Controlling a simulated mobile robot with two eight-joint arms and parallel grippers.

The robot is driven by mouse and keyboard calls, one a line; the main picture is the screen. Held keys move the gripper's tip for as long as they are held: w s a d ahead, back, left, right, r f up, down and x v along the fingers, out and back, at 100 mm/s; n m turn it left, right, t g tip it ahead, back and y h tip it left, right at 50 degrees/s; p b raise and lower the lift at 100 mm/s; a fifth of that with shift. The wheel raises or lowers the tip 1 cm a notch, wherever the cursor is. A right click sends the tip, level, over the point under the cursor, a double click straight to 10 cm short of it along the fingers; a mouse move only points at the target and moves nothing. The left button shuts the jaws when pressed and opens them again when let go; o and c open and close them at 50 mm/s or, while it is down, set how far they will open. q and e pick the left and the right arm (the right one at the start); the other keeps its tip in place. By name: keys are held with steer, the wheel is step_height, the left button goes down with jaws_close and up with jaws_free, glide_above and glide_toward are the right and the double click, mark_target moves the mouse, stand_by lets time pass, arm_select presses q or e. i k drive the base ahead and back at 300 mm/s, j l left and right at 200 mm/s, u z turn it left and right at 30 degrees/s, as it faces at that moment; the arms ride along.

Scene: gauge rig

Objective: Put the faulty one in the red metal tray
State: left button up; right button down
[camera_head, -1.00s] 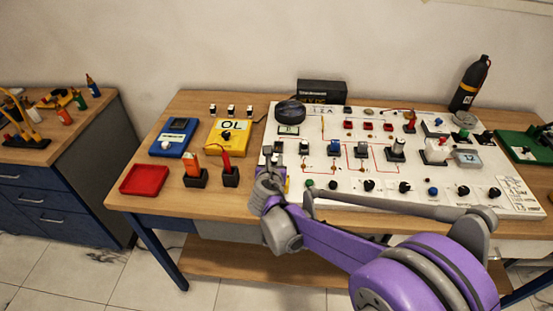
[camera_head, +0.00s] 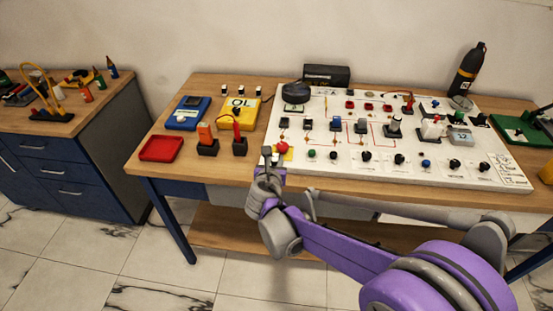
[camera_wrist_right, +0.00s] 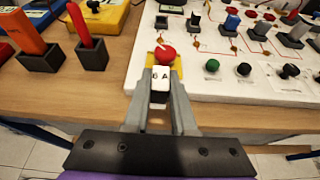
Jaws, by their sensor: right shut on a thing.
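My right gripper (camera_head: 273,156) is shut on a small white block with dark lettering, seen between the fingers in the right wrist view (camera_wrist_right: 159,80). It holds the block in front of the white panel's left front corner. A red knob on a yellow base (camera_wrist_right: 165,54) lies just beyond the fingertips; it also shows in the head view (camera_head: 282,147). The red metal tray (camera_head: 161,149) is empty at the table's left front, left of my right gripper. My left gripper is not in view.
An orange item (camera_head: 206,135) and a red probe (camera_head: 238,130) stand in black holders between the tray and my gripper. A blue meter (camera_head: 188,112) and a yellow meter (camera_head: 239,112) lie behind them. The white panel (camera_head: 430,165) carries several knobs and modules.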

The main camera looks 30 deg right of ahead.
mark_target(162, 150)
steer(key=i+j+u, duration=0.15)
steer(key=j, duration=0.15)
steer(key=i+j+u, duration=0.2)
steer(key=i, duration=0.25)
steer(key=i+j+u, duration=0.2)
steer(key=i, duration=0.3)
